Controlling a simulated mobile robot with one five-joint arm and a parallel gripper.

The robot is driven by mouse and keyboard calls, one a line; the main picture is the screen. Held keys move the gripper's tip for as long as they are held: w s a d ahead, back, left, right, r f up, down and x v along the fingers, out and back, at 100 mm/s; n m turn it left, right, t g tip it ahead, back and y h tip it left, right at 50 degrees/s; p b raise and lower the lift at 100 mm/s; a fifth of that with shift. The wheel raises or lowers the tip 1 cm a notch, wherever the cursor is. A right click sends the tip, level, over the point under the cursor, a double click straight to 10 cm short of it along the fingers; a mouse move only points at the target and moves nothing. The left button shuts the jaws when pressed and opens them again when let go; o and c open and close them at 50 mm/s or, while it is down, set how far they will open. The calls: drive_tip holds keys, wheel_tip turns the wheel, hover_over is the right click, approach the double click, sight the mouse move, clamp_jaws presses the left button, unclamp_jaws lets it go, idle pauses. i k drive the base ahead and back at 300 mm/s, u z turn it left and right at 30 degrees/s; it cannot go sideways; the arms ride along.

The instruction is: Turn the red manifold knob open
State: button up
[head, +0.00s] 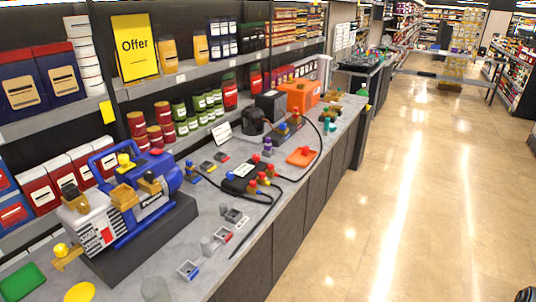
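A small black manifold-like block (242,179) lies on the grey counter in the middle of the head view, with black hoses running from it. A small red knob (256,158) stands at its far edge. Several brass-coloured fittings with red tops (270,169) stand along its right side. The parts are too small to tell which is the manifold's knob or how it is turned. A blue and grey vacuum pump (140,200) stands on a dark base nearer on the counter. My gripper is not in view.
An orange case (301,96), an orange pad with a red knob (302,157) and several small fittings share the long counter (215,183). Stocked shelves (185,75) rise behind it. The shiny floor (420,190) to the right is open.

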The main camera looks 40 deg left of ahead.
sight(256, 157)
drive_tip(key=z, duration=0.05)
drive_tip(key=i, duration=3.15)
drive_tip(key=u, duration=4.5)
drive_tip(key=i, duration=0.35)
drive_tip(key=u, duration=0.15)
